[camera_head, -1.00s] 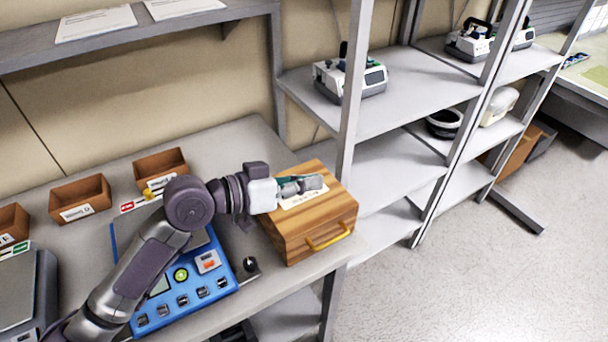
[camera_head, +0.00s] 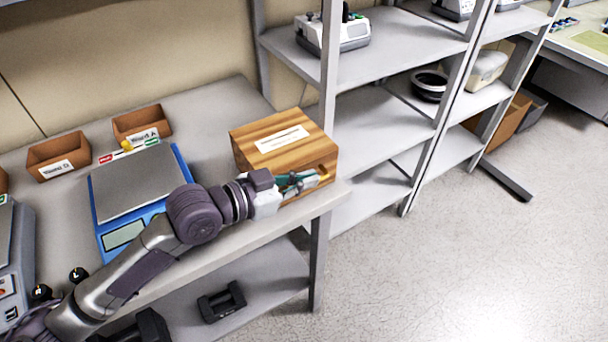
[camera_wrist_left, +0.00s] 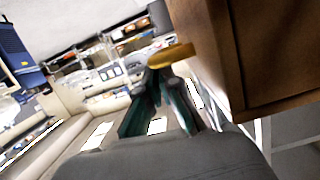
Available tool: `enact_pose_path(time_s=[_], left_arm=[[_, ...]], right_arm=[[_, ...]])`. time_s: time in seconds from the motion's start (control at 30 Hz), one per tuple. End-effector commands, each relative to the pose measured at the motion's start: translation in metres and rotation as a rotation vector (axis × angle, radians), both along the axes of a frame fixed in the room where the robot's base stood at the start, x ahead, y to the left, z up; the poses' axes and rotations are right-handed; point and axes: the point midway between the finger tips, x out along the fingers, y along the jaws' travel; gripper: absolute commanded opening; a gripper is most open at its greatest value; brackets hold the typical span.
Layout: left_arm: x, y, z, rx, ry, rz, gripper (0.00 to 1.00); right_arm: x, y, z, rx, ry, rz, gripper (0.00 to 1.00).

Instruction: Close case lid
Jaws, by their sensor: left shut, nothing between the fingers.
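The wooden case (camera_head: 250,150) stands at the right end of the bench with its lid (camera_head: 296,132) down and a white label on top. Its yellow handle (camera_head: 324,171) is on the front face, partly hidden by my left gripper. My left gripper (camera_head: 308,182) is shut and empty in front of the case, beside the handle. In the left wrist view the gripper's fingertips (camera_wrist_left: 158,72) are close to the yellow handle (camera_wrist_left: 171,56), with the case's side (camera_wrist_left: 260,60) at the right. I cannot tell whether they touch. My right gripper is not in view.
A blue scale (camera_head: 132,185) stands left of the case behind my arm. Small brown bins (camera_head: 58,157) line the back of the bench. A grey shelf unit (camera_head: 385,125) stands close to the right. Open floor (camera_head: 460,260) lies at the front right.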

Motion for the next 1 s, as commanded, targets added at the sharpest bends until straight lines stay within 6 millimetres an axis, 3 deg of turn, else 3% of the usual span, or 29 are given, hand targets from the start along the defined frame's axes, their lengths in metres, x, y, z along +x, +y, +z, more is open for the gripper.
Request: enact_pose_path(time_s=[0.5, 0.67, 0.87, 0.9, 1.0], left_arm=[[-0.003, -0.001, -0.007, 0.009, 0.019, -0.004, 0.00], [-0.001, -0.003, 0.010, 0.008, 0.017, -0.003, 0.00], [0.005, -0.005, 0.048, 0.002, 0.004, 0.004, 0.00], [-0.001, 0.004, 0.038, 0.006, 0.004, 0.006, 0.00], [-0.014, 0.022, 0.042, 0.008, 0.002, 0.006, 0.00]], right_arm=[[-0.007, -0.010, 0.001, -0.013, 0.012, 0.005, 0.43], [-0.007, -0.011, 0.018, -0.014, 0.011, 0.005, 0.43], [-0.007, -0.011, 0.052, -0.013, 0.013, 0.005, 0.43], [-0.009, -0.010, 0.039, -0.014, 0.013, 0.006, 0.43], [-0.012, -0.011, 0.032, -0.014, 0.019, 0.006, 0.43]])
